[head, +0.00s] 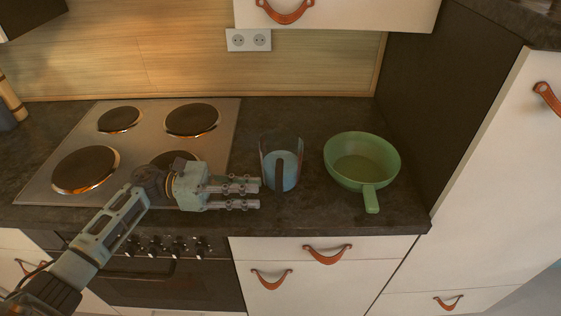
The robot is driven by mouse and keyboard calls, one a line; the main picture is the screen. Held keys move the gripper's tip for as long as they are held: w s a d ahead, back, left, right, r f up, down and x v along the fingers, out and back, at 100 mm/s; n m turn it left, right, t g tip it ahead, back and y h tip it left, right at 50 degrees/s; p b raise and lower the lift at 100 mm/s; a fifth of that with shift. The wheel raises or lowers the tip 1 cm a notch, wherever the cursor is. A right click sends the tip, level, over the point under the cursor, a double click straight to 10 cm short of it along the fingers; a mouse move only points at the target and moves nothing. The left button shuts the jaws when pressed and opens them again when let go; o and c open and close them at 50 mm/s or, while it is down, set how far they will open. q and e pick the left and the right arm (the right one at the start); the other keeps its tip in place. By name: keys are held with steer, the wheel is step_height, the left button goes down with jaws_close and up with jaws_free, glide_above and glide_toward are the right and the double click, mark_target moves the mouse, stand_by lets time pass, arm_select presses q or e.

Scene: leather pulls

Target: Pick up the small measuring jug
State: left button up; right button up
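The small measuring jug (291,160) stands upright on the dark countertop, right of the hob. It has see-through walls, a pale blue lower part and a dark upright handle on the side facing me. My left gripper (258,193) reaches in from the left, over the front right of the hob and the counter. Its fingers point right and are apart, with a gap between them and nothing held. The fingertips are just left of the jug's lower part; whether they touch it I cannot tell. My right gripper is not in view.
A green pan (362,160) stands right of the jug, its handle toward the front edge. The hob (150,135) with several dark plates lies left. A tall dark side panel (440,100) bounds the counter at right. A white cupboard (340,14) hangs above.

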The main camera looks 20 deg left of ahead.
mark_target(279, 189)
arm_select(q)
steer(key=shift+d, duration=0.4)
steer(key=shift+w+d+r+p, duration=0.15)
steer(key=shift+d+p, duration=0.15)
steer(key=shift+d, duration=0.2)
steer(key=shift+w+d+r+p, duration=0.1)
steer(key=shift+d+p, duration=0.15)
steer(key=shift+d, duration=0.2)
steer(key=p+x, duration=0.1)
steer(key=x, duration=0.2)
steer(key=shift+w+d+p, duration=0.15)
steer(key=shift+d+p, duration=0.2)
steer(key=shift+d, duration=0.05)
steer(key=shift+d+f, duration=0.15)
steer(key=shift+d, duration=0.15)
steer(key=shift+f, duration=0.1)
steer(key=c, duration=0.5)
jaws_close()
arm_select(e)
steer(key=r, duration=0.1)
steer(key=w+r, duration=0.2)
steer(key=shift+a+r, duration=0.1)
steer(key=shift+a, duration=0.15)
arm_select(q)
steer(key=shift+w, duration=0.1)
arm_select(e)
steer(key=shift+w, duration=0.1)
